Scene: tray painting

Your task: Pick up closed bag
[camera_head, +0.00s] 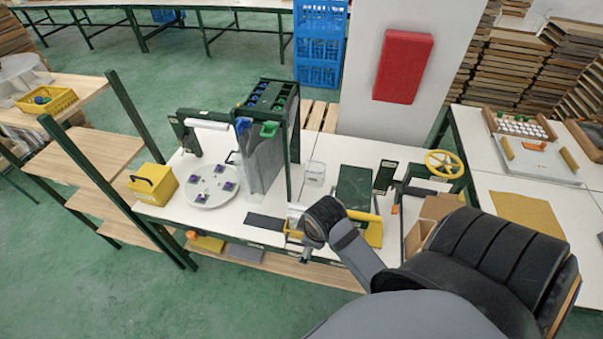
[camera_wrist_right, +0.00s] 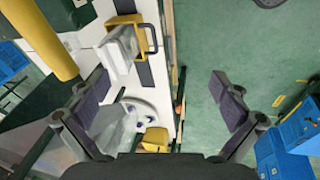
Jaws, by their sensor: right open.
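A pale, whitish packet that looks like the closed bag (camera_wrist_right: 118,52) sits at a yellow frame with a dark handle (camera_wrist_right: 130,28) on the white table in the right wrist view. In the head view this spot (camera_head: 295,219) is small and partly hidden by my right arm. My right gripper (camera_wrist_right: 157,82) is open and empty, its two dark fingers wide apart. The packet lies beyond the fingertips, toward the left finger, apart from both. In the head view the right gripper (camera_head: 306,254) is mostly hidden by its wrist. My left gripper is not in view.
Clear bags hang on a green rack (camera_head: 262,165). A round white plate with purple pieces (camera_head: 213,198) and a yellow box (camera_head: 153,184) stand left of it. A green panel (camera_head: 353,188) and a yellow handwheel (camera_head: 444,164) stand right. Green floor lies free in front.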

